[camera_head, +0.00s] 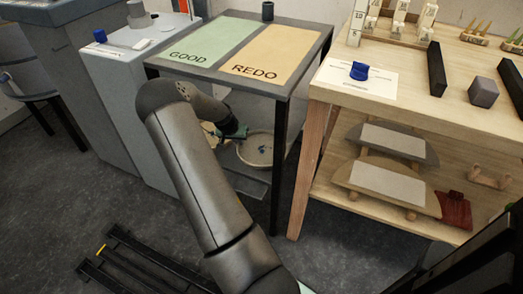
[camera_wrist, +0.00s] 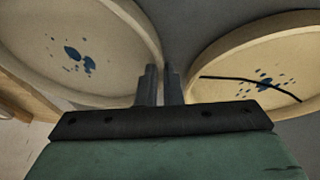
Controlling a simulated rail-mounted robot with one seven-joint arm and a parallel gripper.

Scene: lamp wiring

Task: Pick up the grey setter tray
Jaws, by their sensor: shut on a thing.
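Two shallow round trays show in the wrist view, the left one (camera_wrist: 75,45) with blue spots and the right one (camera_wrist: 255,75) with blue spots and a dark line. Both look pale beige-grey, so I cannot tell by colour which is the grey setter tray. My gripper (camera_wrist: 162,72) is between them, its fingers close together at the left tray's rim; the pinched part is hidden. In the head view my gripper (camera_head: 240,132) is under the GOOD/REDO table, by a round tray (camera_head: 256,149); the other tray is mostly hidden by my arm.
The table with GOOD (camera_head: 190,57) and REDO (camera_head: 258,70) areas stands above the trays, its dark leg (camera_head: 281,165) close on the right. A grey cabinet (camera_head: 130,110) stands left. A wooden bench (camera_head: 440,110) with shelves stands right. The floor in front holds a black rail frame (camera_head: 140,265).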

